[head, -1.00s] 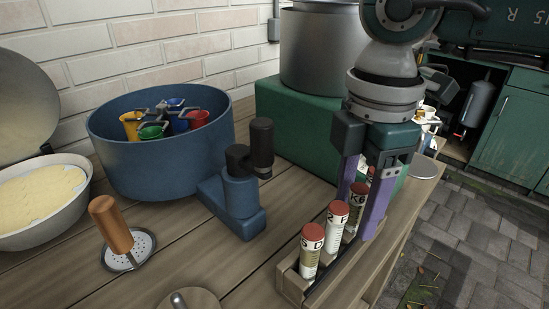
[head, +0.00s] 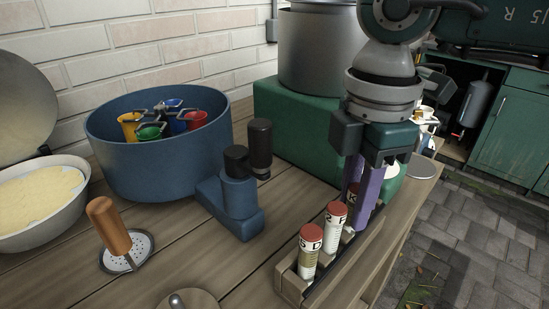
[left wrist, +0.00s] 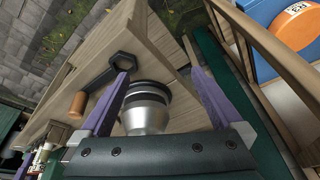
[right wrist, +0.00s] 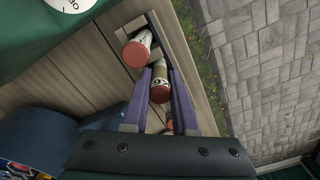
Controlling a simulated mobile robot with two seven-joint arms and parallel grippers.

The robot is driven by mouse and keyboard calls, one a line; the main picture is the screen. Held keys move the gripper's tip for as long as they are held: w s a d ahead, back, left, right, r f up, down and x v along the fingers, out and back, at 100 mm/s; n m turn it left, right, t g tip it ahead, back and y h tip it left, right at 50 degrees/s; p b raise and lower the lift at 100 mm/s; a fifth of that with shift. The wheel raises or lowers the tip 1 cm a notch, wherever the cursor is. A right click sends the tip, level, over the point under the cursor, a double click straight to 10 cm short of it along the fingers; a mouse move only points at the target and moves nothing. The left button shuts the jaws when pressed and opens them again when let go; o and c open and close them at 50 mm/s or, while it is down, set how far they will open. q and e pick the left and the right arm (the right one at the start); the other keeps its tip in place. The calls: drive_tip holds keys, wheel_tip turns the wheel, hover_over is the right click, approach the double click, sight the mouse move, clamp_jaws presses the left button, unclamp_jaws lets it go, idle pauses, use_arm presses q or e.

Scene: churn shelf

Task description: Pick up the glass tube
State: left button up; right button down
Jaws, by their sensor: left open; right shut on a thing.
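Glass tubes with red caps and lettered labels stand in a narrow wooden rack (head: 290,284) along the bench edge. Two show clearly in the head view, the front one (head: 310,252) and the one behind it (head: 334,220). My right gripper (head: 361,204) is shut on another glass tube, mostly hidden by its purple fingers. The held tube appears still at rack height. My left gripper (left wrist: 160,82) is open, above a metal cup-shaped object (left wrist: 147,112).
A blue round tub (head: 150,172) with coloured cups stands left of the rack, with a blue-and-black fitting (head: 232,205) beside it. A green block (head: 290,125) carries a metal pot (head: 318,55). A wooden-handled tool (head: 110,228) stands at front left. Bare planks lie between.

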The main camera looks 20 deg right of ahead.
drive_tip(key=shift+r, duration=0.15)
wheel_tip(320, 180, up, 20)
drive_tip(key=p, duration=0.1)
drive_tip(key=shift+p, duration=0.4)
